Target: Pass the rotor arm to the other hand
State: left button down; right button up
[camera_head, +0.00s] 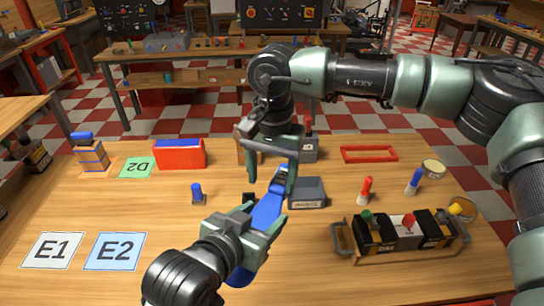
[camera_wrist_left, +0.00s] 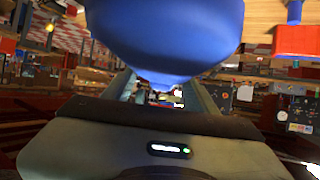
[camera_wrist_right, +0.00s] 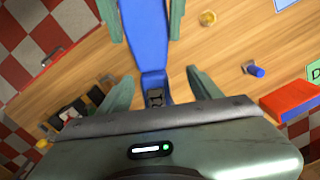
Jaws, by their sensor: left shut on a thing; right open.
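The blue rotor arm (camera_head: 266,211) is held above the middle of the table, with its narrow end with a dark fitting pointing up and away. My left gripper (camera_head: 265,209) is shut on its middle. Its wide blue end fills the top of the left wrist view (camera_wrist_left: 165,35). My right gripper (camera_head: 271,182) is open above the narrow end. In the right wrist view the rotor arm (camera_wrist_right: 147,45) runs between my left gripper's fingers, and its dark-fitted end lies between my open right fingers (camera_wrist_right: 160,82), with gaps on both sides.
A grey labelled box (camera_head: 307,193) stands just right of the grippers. A carrier with black blocks (camera_head: 407,257) is at the right front. A red frame (camera_head: 369,148), red-and-blue box (camera_head: 180,158) and small blue-topped piece (camera_head: 197,193) stand around. Cards E1 (camera_head: 49,264) and E2 (camera_head: 113,264) lie left.

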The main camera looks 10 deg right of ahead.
aim_at(270, 188)
pick_arm(q)
jog(key=shift+r, duration=0.1)
pick_arm(e)
jog(key=shift+f, duration=1.95)
pick_arm(q)
jog(key=shift+s+d, duration=0.1)
pick_arm(e)
jog(key=shift+a, duration=0.1)
grip_shut()
pick_arm(q)
jog(key=c, duration=0.6)
grip_release()
pick_arm(e)
jog(key=shift+w+r, duration=0.1)
pick_arm(q)
jog(key=shift+o, duration=1.1)
